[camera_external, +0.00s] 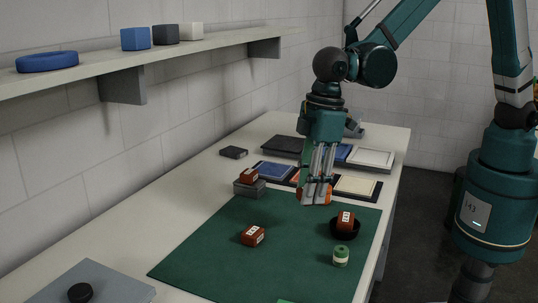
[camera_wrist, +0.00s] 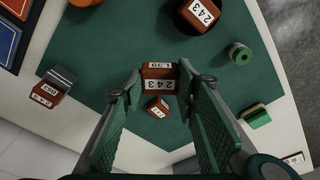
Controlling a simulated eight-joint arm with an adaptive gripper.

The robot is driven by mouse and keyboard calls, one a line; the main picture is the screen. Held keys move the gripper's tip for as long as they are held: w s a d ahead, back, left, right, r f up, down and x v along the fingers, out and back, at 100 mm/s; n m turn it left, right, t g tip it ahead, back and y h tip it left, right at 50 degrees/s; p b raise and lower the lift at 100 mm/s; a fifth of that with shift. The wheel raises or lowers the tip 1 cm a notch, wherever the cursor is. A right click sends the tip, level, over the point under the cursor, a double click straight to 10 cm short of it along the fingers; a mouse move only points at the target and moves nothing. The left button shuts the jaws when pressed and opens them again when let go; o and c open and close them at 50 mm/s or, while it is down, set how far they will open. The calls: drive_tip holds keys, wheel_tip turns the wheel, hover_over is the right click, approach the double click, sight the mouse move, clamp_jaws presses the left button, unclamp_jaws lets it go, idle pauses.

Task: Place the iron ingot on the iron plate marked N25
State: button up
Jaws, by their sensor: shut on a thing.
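My gripper (camera_external: 317,195) is above the far part of the green mat, shut on a rusty-brown block (camera_wrist: 158,76) with white number labels, one reading 243. The block shows between both fingers in the wrist view and is largely hidden by them in the external view. Similar brown labelled blocks rest on the mat (camera_external: 253,235), in a black round dish (camera_external: 344,234), and on a small grey stack (camera_external: 249,188) left of the gripper. I cannot read an N25 mark on any plate, nor tell which block is iron.
A green-and-white spool (camera_external: 341,257) stands on the mat (camera_external: 210,255). Flat framed panels (camera_external: 357,186) lie behind the gripper. A grey plate with a black disc (camera_external: 80,292) is at the near left. A wall shelf (camera_external: 100,68) holds a blue ring and cubes. The mat's middle has free room.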

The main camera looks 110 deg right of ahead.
drive_tip(key=shift+w+d+r+p, duration=0.1)
drive_tip(key=shift+w+r+p, duration=0.7)
drive_tip(key=shift+r+p, duration=0.15)
drive_tip(key=shift+f, duration=0.1)
hover_over(299, 230)
drive_tip(key=shift+s+f, duration=0.15)
drive_tip(key=shift+f, duration=2.9)
drive_tip(key=shift+f, duration=1.85)
drive_tip(key=shift+f+b, duration=0.1)
drive_tip(key=shift+b, duration=0.2)
drive_tip(key=o, duration=1.2)
drive_tip(key=shift+c, duration=0.2)
